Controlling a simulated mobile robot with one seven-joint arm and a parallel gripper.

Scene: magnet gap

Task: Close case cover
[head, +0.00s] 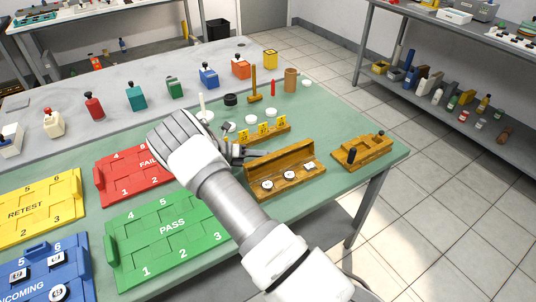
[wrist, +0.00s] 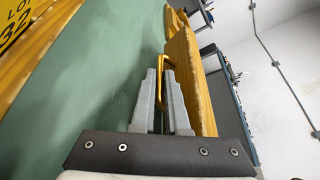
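The wooden case (head: 287,187) stands open near the right end of the green mat, with round white-faced pieces and a small pale piece inside. Its cover (head: 284,157) stands raised along the back edge. In the wrist view the cover (wrist: 188,75) is a wooden panel seen nearly edge-on, with a yellow-brass loop handle (wrist: 163,66). My gripper (head: 243,152) is at the left end of the raised cover. In the wrist view its two grey fingers (wrist: 162,75) lie on either side of the handle bar, with little gap, and appear shut on it.
A wooden rack with yellow labels (head: 264,133) stands just behind the case. A wooden block with a dark knob (head: 361,150) is to its right. Green PASS (head: 165,232) and red FAIL (head: 130,172) trays lie left. Mat space between case and block is clear.

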